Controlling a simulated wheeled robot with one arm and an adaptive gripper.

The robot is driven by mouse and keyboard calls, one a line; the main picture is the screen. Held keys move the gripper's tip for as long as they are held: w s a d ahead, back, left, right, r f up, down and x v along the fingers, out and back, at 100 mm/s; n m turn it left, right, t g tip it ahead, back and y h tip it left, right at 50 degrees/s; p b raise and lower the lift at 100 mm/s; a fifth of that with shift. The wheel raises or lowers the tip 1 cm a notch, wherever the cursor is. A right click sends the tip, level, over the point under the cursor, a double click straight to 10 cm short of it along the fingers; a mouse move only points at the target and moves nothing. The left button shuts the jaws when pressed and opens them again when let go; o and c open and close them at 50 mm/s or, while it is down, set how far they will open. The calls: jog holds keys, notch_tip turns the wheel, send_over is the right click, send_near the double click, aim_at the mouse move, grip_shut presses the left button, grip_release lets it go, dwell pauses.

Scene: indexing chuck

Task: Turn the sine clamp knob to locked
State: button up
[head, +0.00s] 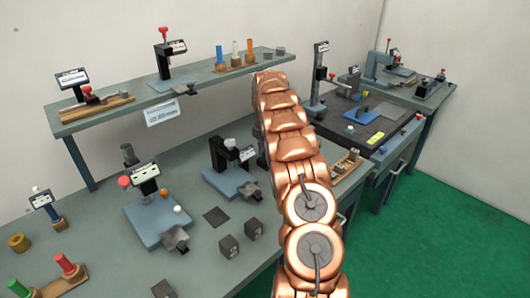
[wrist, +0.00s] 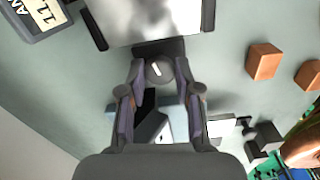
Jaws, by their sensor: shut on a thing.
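A dark round knob (wrist: 157,76) with a short white mark shows in the wrist view, at the near edge of a pale plate (wrist: 150,20). The white mark leans slightly, its upper end toward the left. My gripper (wrist: 160,68) has one finger on each side of the knob and is shut on it. I cannot read any locked or unlocked lettering by the knob. In the head view my copper arm covers the place where it works, so the gripper and knob are hidden there.
A labelled display (wrist: 40,15) stands left of the plate in the wrist view. Wooden blocks (wrist: 263,61) lie to the right. In the head view, a raised shelf (head: 120,112) and the bench carry several fixtures, and a black surface plate (head: 375,125) lies right of my arm.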

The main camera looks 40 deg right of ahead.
grip_shut()
jog(key=shift+w+f+m+b, duration=0.1)
jog(key=shift+f+m+b, duration=0.15)
jog(key=shift+m+b, duration=0.6)
jog(key=shift+r+m+b, duration=0.25)
jog(key=shift+m+b, duration=0.3)
jog(key=shift+m, duration=0.1)
jog(key=o, duration=0.9)
grip_release()
jog(key=shift+r, duration=0.1)
jog(key=shift+r, duration=3.6)
